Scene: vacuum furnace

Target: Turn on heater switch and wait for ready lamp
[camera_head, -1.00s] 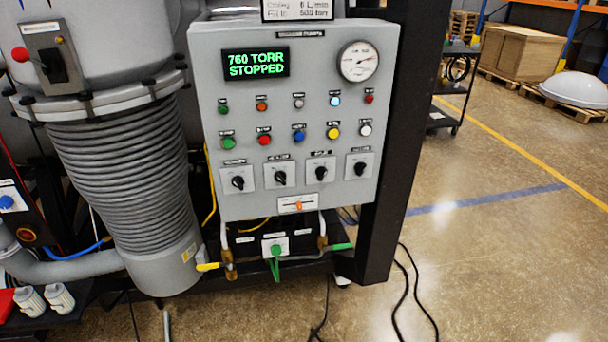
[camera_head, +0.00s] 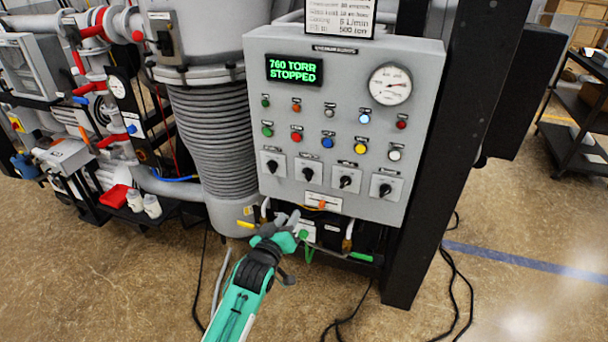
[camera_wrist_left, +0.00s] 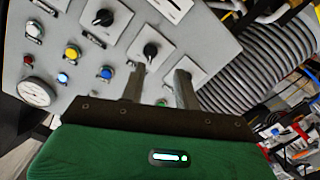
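A grey control panel (camera_head: 300,220) carries a row of black rotary switches on white plates: the far-left (camera_head: 273,166), second (camera_head: 308,173), third (camera_head: 345,181) and far-right (camera_head: 384,189) ones. Their labels are too small to read, so I cannot tell which is the heater switch. Above are coloured buttons and a lamp row; the blue lamp (camera_head: 364,118) looks bright, but the ready lamp cannot be identified. My left gripper (camera_head: 290,219) is in front of the panel's lower-left edge. In the wrist view, its fingers (camera_wrist_left: 159,88) are apart and empty, below a switch (camera_wrist_left: 150,50).
The display (camera_head: 294,70) reads 760 TORR STOPPED. A round gauge (camera_head: 390,84) sits at the panel's upper right. A ribbed grey bellows (camera_head: 212,140) stands left of the panel, a black post (camera_head: 440,150) right. An orange-handled switch (camera_head: 322,203) is at the lower edge. Cables lie on the floor.

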